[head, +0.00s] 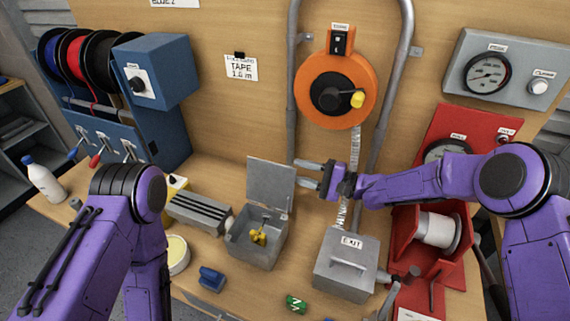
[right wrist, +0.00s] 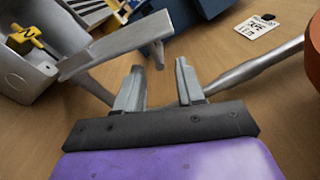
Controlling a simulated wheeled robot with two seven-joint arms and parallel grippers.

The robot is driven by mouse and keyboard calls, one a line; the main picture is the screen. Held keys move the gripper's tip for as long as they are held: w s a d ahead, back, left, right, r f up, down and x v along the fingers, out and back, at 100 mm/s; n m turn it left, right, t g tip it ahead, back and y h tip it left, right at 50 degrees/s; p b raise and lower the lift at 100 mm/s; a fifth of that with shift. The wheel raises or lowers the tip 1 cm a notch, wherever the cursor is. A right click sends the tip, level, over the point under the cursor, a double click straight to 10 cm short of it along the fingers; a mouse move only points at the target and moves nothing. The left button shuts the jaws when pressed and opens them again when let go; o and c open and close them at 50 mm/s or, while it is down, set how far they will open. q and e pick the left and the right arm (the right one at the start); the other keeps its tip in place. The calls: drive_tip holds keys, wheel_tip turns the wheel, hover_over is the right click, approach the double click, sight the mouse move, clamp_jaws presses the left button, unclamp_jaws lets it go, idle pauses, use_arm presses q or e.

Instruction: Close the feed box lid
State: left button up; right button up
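The feed box appears to be the open grey box (head: 255,250) on the bench, with a yellow-handled part (head: 258,237) inside. Its grey lid (head: 270,183) stands roughly upright at the back of the box. In the right wrist view the lid (right wrist: 115,46) shows nearly edge-on at upper left, and the box (right wrist: 22,75) is beyond it. My right gripper (head: 308,174) is open and empty, just right of the lid. Its two fingers (right wrist: 160,80) are apart in the wrist view, with the lid's edge close to the left finger; contact is unclear. My left gripper is out of view.
A grey EXIT box (head: 345,268) with a handle stands right of the feed box. A ribbed grey block (head: 198,213) is at its left. A grey conduit (head: 291,110) and orange reel (head: 335,90) are behind. A blue item (head: 211,279) and green item (head: 296,304) lie in front.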

sight(275, 164)
drive_tip(key=p+x, duration=0.1)
drive_tip(key=x, duration=0.6)
drive_tip(key=shift+w+a+f+p, duration=0.1)
drive_tip(key=shift+w+a+p, duration=0.05)
drive_tip(key=shift+a+p, duration=0.2)
drive_tip(key=shift+a, duration=0.1)
clamp_jaws()
